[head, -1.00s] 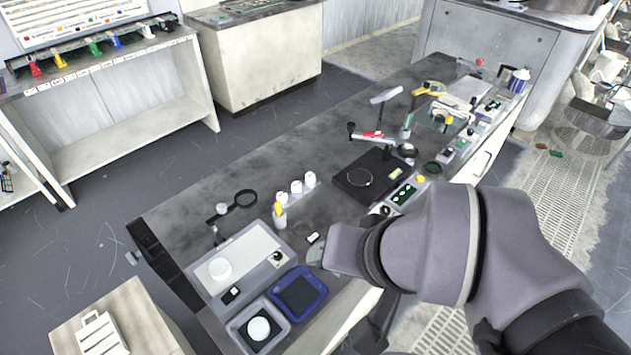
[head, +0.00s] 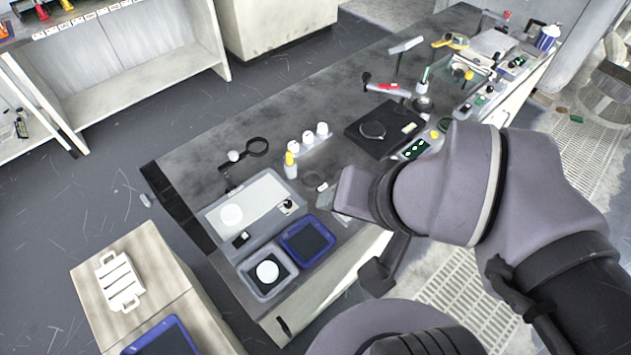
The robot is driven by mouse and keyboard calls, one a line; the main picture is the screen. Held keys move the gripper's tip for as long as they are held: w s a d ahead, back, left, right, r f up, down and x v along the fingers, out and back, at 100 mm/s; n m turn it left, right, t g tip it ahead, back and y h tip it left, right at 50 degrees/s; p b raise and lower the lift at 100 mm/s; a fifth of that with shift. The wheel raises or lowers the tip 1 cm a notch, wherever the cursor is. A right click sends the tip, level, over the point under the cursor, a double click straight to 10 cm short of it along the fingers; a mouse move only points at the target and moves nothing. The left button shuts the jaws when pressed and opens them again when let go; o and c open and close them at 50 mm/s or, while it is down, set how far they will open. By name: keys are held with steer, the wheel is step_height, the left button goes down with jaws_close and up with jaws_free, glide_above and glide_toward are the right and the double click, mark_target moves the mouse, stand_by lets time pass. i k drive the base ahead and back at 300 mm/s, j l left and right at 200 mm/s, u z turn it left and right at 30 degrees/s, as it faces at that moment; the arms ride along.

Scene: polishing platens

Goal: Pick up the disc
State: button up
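A white disc (head: 267,271) lies in a small grey square tray (head: 247,283) at the near end of the bench. A second white round piece (head: 231,215) lies on the pale plate of a grey unit (head: 211,226) just behind that tray. The frames do not settle which is the task's disc. My grey arm comes in from the right, its flat front link over the bench edge, right of the trays. My gripper cannot be made out; the arm or the picture edge hides it. Both white pieces are uncovered and apart from my arm.
An empty blue tray (head: 283,243) adjoins the grey tray. White-capped bottles (head: 308,137), a magnifier (head: 257,146) and a black plate with a ring (head: 358,134) stand farther along the bench (head: 205,160). A wooden cabinet (head: 150,262) with a white rack (head: 118,281) is at lower left.

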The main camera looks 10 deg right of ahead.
mark_target(231, 214)
steer(key=i+u, duration=0.1)
steer(key=u, duration=0.25)
steer(key=i+u, duration=0.1)
steer(key=u, duration=0.25)
steer(key=i+u, duration=0.1)
steer(key=u, duration=0.25)
